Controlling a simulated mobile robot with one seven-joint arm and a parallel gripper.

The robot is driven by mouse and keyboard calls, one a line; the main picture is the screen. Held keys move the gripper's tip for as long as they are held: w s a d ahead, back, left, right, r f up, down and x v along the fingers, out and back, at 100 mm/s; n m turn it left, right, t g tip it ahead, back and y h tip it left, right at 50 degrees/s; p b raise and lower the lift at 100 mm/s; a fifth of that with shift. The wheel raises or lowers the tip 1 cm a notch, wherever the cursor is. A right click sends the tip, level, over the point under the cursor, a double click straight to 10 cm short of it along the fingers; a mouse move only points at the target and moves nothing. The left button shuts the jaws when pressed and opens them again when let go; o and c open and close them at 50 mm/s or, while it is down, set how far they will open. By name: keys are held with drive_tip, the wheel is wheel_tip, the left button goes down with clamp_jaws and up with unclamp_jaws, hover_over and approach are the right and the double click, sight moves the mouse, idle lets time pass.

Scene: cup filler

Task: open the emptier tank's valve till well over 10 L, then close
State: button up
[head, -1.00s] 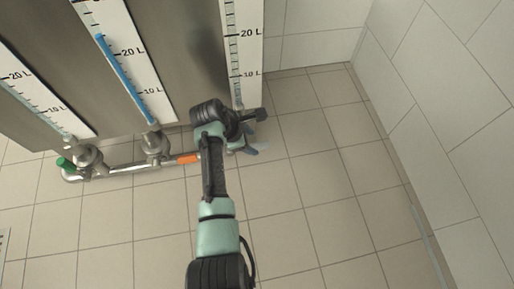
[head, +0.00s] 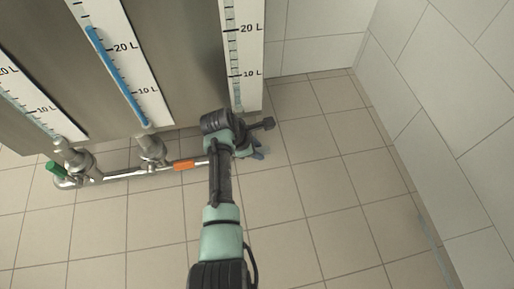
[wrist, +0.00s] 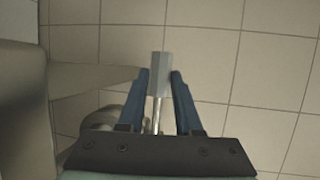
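Three tanks stand side by side. The middle tank's gauge (head: 118,70) has a blue column to above 20 L. The left gauge (head: 28,105) and the right gauge (head: 243,60) show no strong blue; their levels are hard to read. My gripper (wrist: 160,75) is low in front of the right tank, also seen in the head view (head: 258,152). Its blue fingers stand either side of a pale grey valve handle (wrist: 160,66), close to both its sides; I cannot tell whether they press on it. The other valves have a green handle (head: 53,168) and an orange handle (head: 184,165).
A metal pipe (head: 125,174) runs low along the tank fronts and joins the valves. A white tiled wall (head: 440,110) rises on the right. The tiled floor (head: 330,210) in front is clear.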

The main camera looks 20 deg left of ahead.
clamp_jaws()
idle(1.0)
